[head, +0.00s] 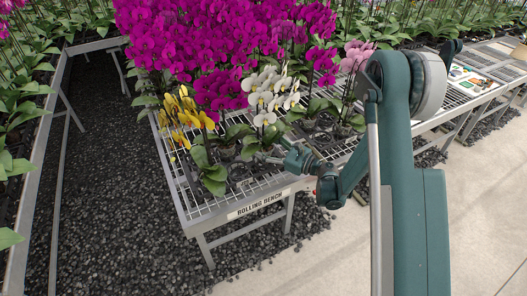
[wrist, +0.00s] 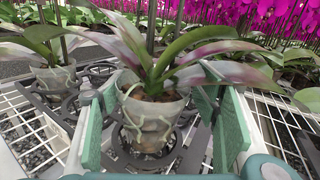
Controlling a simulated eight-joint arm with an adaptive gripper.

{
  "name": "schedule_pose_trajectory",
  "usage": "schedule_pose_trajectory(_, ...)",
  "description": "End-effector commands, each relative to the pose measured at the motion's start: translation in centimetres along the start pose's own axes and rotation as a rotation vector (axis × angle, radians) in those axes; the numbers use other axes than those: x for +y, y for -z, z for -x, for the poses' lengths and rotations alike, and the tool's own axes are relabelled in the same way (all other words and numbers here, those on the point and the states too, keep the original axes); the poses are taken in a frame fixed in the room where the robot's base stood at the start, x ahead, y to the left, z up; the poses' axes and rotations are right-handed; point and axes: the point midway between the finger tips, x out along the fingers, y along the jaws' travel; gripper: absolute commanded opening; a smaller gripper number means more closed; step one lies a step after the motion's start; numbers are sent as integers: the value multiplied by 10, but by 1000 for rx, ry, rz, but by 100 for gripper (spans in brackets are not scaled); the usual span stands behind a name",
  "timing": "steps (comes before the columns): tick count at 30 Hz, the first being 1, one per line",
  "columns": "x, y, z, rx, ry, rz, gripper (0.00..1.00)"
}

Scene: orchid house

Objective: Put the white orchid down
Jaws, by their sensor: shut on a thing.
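The white orchid (head: 268,95) stands upright above the front part of the bench (head: 258,206) in the head view. My gripper (head: 272,158) reaches in from the right at the height of its pot. In the wrist view my gripper (wrist: 155,122) has its teal finger pads on both sides of a clear pot (wrist: 150,118) with pale roots, and it is shut on this pot. Long green and purplish leaves rise from the pot; the flowers are out of that view. A dark ring holder (wrist: 152,163) lies under the pot. I cannot tell whether the pot touches it.
A yellow orchid (head: 186,112) stands close on the left; a potted plant (wrist: 55,78) is left of my gripper in the wrist view. A pink orchid (head: 356,56) is to the right, and magenta orchids (head: 215,40) crowd behind. Bare wire mesh (wrist: 275,128) shows at right.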

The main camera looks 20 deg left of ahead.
Motion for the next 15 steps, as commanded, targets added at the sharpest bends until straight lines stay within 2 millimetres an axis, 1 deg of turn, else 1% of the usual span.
schedule_pose_trajectory(9,3,29,0,0,0,0,38)
schedule_pose_trajectory(15,4,34,0,0,0,0,38)
